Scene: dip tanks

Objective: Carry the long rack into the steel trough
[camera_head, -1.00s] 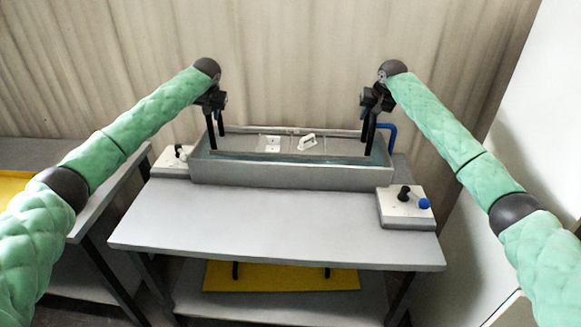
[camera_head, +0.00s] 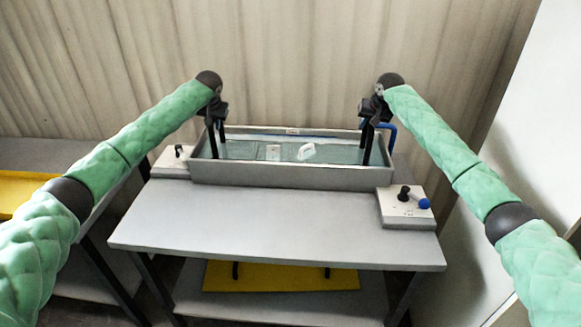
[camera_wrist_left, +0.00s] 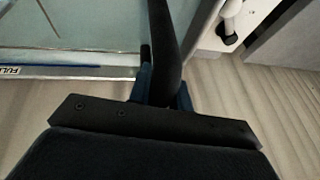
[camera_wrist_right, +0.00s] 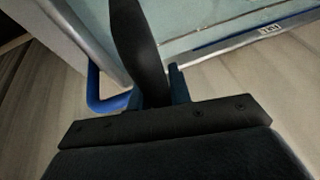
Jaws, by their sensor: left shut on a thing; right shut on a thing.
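The steel trough (camera_head: 290,174) stands along the back of the grey table and holds pale greenish liquid (camera_head: 240,152). A white plate (camera_head: 273,152) and a white handle-shaped piece (camera_head: 306,151) show inside it, in or under the liquid. The long rack is down inside the trough; its bar is hard to make out. My left gripper (camera_head: 215,112) is shut at the rack's left end, over the trough's left part. My right gripper (camera_head: 372,110) is shut at its right end, over the right part. Dark uprights below both grippers reach into the trough.
A control box with a black knob (camera_head: 404,192) and blue knob (camera_head: 424,203) sits at the table's right; another box (camera_head: 172,161) is left of the trough. A blue pipe (camera_head: 391,134) is at the trough's right end. The table front (camera_head: 280,218) is clear.

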